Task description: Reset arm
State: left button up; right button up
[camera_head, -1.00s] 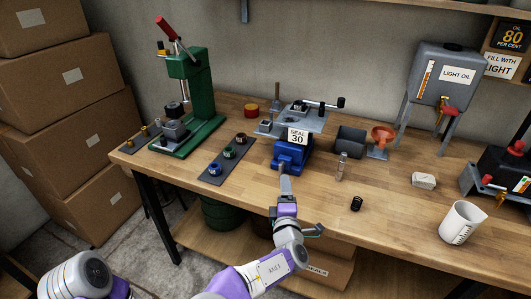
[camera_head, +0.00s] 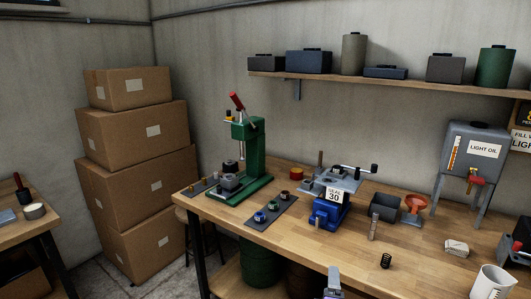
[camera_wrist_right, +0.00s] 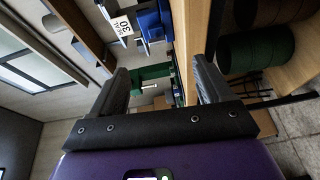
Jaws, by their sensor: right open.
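My right gripper (camera_head: 333,276) shows at the bottom edge of the head view, in front of the workbench (camera_head: 290,240); only its tip end is in frame. In the right wrist view its two dark fingers (camera_wrist_right: 160,78) are spread apart with nothing between them. Beyond them, the blue vise with the "SEAL 30" card (camera_wrist_right: 125,27) and the green press (camera_wrist_right: 150,72) appear sideways. My left gripper is not in the head view.
On the bench stand the green press (camera_head: 250,150), the blue vise (camera_head: 326,214), a dark bin (camera_head: 384,207), an orange funnel (camera_head: 415,204), a black spring-like part (camera_head: 386,261) and a white jug (camera_head: 490,284). Stacked boxes (camera_head: 133,130) stand left; a shelf (camera_head: 400,84) hangs above.

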jog(key=s+d+f+m+g+p, duration=0.1)
jog(key=s+d+f+m+g, duration=0.15)
jog(key=f, duration=0.55)
jog(key=s+d+f+m+g+p, duration=0.1)
jog(key=s+d+f+m+g, duration=0.2)
jog(key=f, duration=0.5)
jog(key=s+d+f+m+g+p, duration=0.1)
jog(key=s+f+m+g, duration=0.2)
jog(key=f, duration=0.5)
jog(key=s+a+f+m+g+y+p, duration=0.1)
jog(key=s+a+f+m+g+y, duration=0.2)
jog(key=s, duration=0.4)
jog(key=s+a+f+m+g+p, duration=0.25)
jog(key=s+f+g, duration=0.2)
jog(key=s, duration=0.25)
pick_arm(q)
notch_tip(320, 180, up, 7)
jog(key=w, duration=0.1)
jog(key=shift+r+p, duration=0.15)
jog(key=shift+p, duration=0.2)
pick_arm(e)
jog(key=s+a+r+m+y, duration=0.3)
jog(key=s+a+y, duration=0.1)
jog(key=a, duration=0.5)
jog(key=shift+m+g+y, duration=0.3)
jog(key=shift+m+y, duration=0.1)
